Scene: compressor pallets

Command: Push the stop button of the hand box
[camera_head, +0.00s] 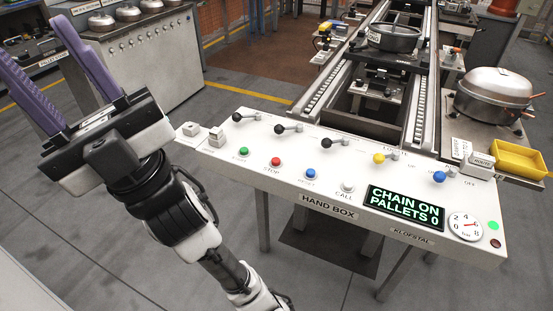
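The hand box (262,182) is a long white sloped panel labelled HAND BOX, across the middle and right. Its stop button (276,161) is red, with the label STOP just below it. It sits between a green button (243,152) on the left and a blue button (310,173) on the right. My gripper (32,42) is at the upper left, left of the hand box and well apart from it. Its two purple fingers point up and left, spread apart, with nothing visible between them. The stop button is in plain view.
Levers with black, yellow and blue knobs stand along the panel behind the buttons. A call button (347,186) and a green-lit display (404,207) reading CHAIN ON PALLETS 0 are to the right. A conveyor (323,88) runs behind. Grey floor is free in front.

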